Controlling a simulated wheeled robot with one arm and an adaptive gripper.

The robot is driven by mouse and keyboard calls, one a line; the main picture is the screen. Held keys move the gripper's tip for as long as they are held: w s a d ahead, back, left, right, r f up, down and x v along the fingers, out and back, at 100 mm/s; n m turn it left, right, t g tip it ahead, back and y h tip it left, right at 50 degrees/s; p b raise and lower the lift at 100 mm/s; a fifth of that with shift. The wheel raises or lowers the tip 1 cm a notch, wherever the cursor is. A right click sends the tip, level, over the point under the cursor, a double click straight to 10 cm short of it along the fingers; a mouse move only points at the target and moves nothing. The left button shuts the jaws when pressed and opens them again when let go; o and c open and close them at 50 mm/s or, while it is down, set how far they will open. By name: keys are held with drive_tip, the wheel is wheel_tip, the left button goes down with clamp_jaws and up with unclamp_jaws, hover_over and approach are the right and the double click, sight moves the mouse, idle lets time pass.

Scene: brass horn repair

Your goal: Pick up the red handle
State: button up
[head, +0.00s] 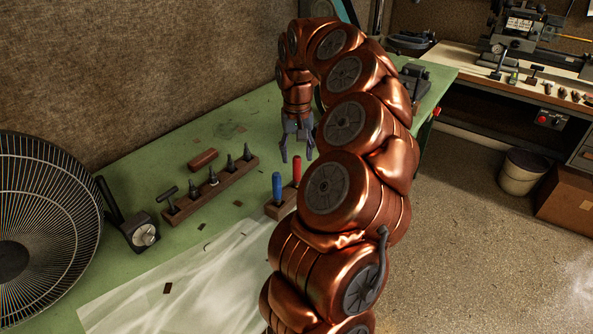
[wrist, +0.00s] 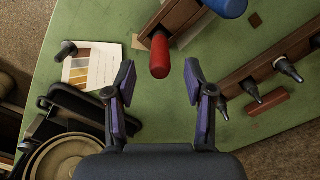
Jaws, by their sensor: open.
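The red handle (head: 297,170) stands upright in a wooden block (head: 278,209) on the green bench, just right of a blue handle (head: 276,186). My gripper (head: 297,157) hangs above the bench behind the handles in the head view. In the wrist view my gripper (wrist: 160,78) has its fingers spread apart with nothing between the pads. My arm hides the right part of the block in the head view.
A wooden rack (head: 210,192) with several dark tools stands left of the handles. A fan (head: 40,230) and a dial gauge (head: 140,234) are at the left. A translucent sheet (head: 190,285) lies at the front. A color card (wrist: 92,66) shows in the wrist view.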

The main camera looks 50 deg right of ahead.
sight(297, 175)
drive_tip(key=shift+f, duration=1.15)
clamp_jaws()
